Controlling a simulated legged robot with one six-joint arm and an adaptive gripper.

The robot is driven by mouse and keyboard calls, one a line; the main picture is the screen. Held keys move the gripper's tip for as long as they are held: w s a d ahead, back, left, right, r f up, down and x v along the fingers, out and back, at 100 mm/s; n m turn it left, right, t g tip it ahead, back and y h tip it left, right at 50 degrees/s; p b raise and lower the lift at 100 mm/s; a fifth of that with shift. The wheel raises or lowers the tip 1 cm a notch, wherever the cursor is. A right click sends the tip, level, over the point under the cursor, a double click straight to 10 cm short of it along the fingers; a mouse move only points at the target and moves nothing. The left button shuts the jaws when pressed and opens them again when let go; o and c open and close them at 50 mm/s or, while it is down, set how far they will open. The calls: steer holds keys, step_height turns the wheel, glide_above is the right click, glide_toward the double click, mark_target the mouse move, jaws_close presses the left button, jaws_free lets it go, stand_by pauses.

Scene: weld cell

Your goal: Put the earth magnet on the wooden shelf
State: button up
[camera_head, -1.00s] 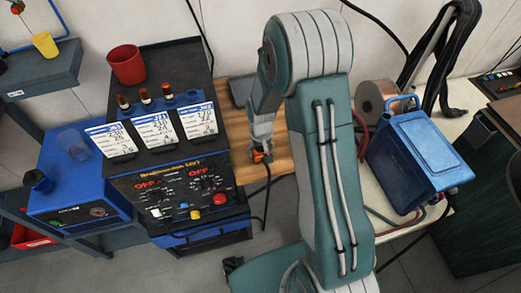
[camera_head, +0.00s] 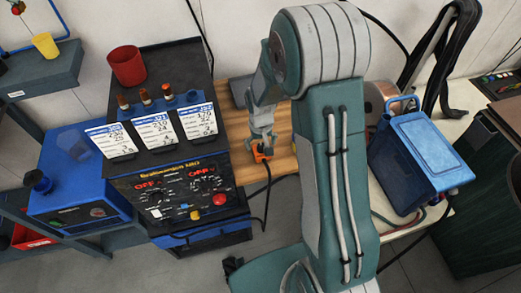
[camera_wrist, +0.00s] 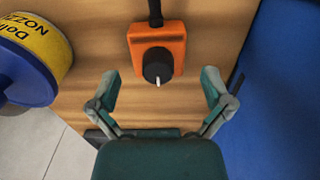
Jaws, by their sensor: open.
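The earth magnet (camera_wrist: 157,45), an orange block with a black knob and black cable, appears against the wooden surface in the wrist view. Its orange also shows just below my gripper in the head view (camera_head: 262,155). My gripper (camera_wrist: 161,84) is open and empty. Its fingers are spread wide, one to each side of the magnet's line, with the tips just short of the knob in the picture. My gripper (camera_head: 262,142) also shows in the head view, over the wooden top (camera_head: 284,186). I cannot tell whether this wooden top is the wooden shelf.
The blue and black welder (camera_head: 190,190) stands close on the left. A yellow and blue spool (camera_wrist: 28,62) lies on the other side of the magnet. A blue toolbox (camera_head: 420,160) stands at right. The magnet's cable (camera_head: 267,200) hangs over the front edge.

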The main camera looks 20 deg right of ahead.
step_height(320, 180, up, 8)
steer(key=shift+r, duration=0.1)
steer(key=s+r+t, duration=0.2)
steer(key=s+r, duration=0.5)
steer(key=r, duration=0.6)
steer(key=s+r+t, duration=0.1)
steer(key=s+r, duration=0.2)
steer(key=s, duration=0.4)
steer(key=s+r+t, duration=0.2)
steer(key=s+r, duration=0.1)
steer(key=s, duration=0.4)
steer(key=shift+r+t, duration=0.3)
steer(key=shift+r, duration=0.05)
steer(key=shift+d, duration=0.1)
